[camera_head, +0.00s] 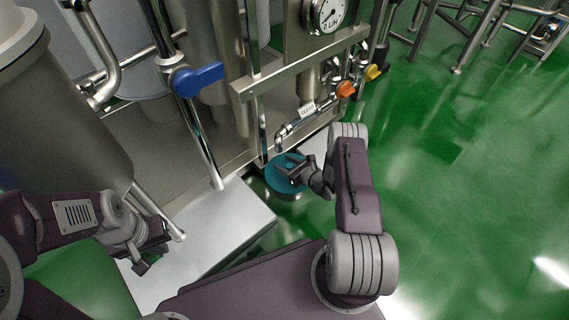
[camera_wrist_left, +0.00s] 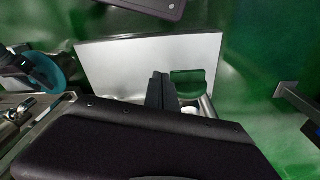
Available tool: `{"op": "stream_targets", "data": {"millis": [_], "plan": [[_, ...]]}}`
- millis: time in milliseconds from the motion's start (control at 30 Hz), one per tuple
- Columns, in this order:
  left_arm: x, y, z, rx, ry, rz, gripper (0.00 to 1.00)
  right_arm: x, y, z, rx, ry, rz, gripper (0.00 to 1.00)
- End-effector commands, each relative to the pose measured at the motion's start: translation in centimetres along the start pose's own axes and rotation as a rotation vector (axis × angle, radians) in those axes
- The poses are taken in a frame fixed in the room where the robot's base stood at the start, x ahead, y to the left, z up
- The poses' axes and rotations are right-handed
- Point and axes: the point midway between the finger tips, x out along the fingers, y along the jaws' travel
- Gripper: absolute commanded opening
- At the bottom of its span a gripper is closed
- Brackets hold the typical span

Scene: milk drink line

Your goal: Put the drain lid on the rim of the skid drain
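The teal round drain lid (camera_head: 276,184) is low beside the skid, right of the pale block. It also shows at the left of the left wrist view (camera_wrist_left: 54,72). My right gripper (camera_head: 291,173) is over the lid's middle and appears shut on it; the fingers hide the grip point. A short grey cylinder, apparently the skid drain (camera_head: 289,196), shows just under the lid. Its rim is mostly hidden, so I cannot tell whether the lid touches it.
A pale flat-topped block (camera_head: 232,222) stands in front of the skid. Pipes, a blue-handled valve (camera_head: 197,78), an orange knob (camera_head: 345,89) and a gauge (camera_head: 328,14) stand above and behind the lid. Green floor (camera_head: 460,190) is open at the right.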

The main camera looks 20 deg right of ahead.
Motion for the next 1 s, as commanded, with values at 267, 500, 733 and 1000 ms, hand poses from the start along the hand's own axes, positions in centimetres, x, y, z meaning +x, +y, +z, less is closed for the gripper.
{"op": "stream_targets", "data": {"millis": [267,500,733,1000], "plan": [[-2.8,0.1,-0.3,0.000,0.000,0.000,0.00,-3.3,-0.1,0.9,0.006,0.003,-0.003,0.49],[-6.0,0.1,-0.6,0.000,0.000,0.000,0.00,-8.9,-0.1,0.9,0.005,0.002,-0.004,0.49],[-7.3,0.1,-0.8,0.000,0.000,0.000,0.00,-11.9,-0.1,0.5,0.002,0.001,-0.002,0.49],[-7.3,0.1,-0.8,0.000,0.000,0.000,0.00,-11.7,1.9,2.6,-0.060,-0.005,0.107,0.49]]}}
